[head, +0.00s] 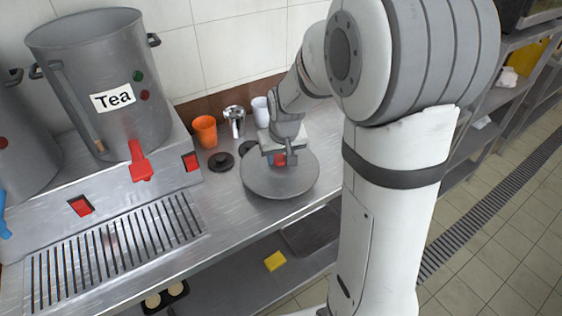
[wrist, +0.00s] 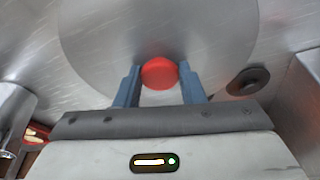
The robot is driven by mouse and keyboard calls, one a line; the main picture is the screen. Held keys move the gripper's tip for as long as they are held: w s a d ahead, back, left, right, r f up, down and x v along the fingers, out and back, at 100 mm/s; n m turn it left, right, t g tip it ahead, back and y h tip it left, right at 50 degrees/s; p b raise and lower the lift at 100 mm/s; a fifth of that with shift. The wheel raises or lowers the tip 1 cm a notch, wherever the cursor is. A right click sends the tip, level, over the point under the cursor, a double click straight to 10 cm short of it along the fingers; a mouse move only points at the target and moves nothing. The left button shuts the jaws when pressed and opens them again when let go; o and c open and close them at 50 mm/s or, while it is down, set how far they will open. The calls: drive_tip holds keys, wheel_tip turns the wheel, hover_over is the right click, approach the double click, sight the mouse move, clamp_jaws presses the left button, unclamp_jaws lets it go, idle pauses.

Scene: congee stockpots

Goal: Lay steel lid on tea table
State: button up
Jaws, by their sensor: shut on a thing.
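The steel lid (head: 272,184) is a round grey disc with a red knob (wrist: 160,73). In the head view it is at the right part of the steel tea table (head: 225,205), low over or on its surface; I cannot tell if it touches. My gripper (head: 279,160) is above the lid, pointing down, with its fingers on either side of the red knob. The wrist view shows both blue-grey fingers (wrist: 160,88) closed around the knob. The lid looks about level.
The stockpot marked Tea (head: 105,85) stands uncovered at left, with a red tap (head: 140,165). Behind the lid are an orange cup (head: 205,131), a metal jug (head: 235,120), a white cup (head: 261,111) and a small black disc (head: 221,162). A slotted drain (head: 115,245) lies front left.

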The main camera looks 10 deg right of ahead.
sight(283, 173)
drive_tip(key=shift+f, duration=1.05)
drive_tip(key=shift+f, duration=0.2)
drive_tip(key=o, duration=1.1)
drive_tip(key=shift+r, duration=0.1)
drive_tip(key=v, duration=1.2)
drive_tip(key=s, duration=1.7)
drive_tip(key=shift+s+g, duration=0.25)
drive_tip(key=shift+g, duration=0.05)
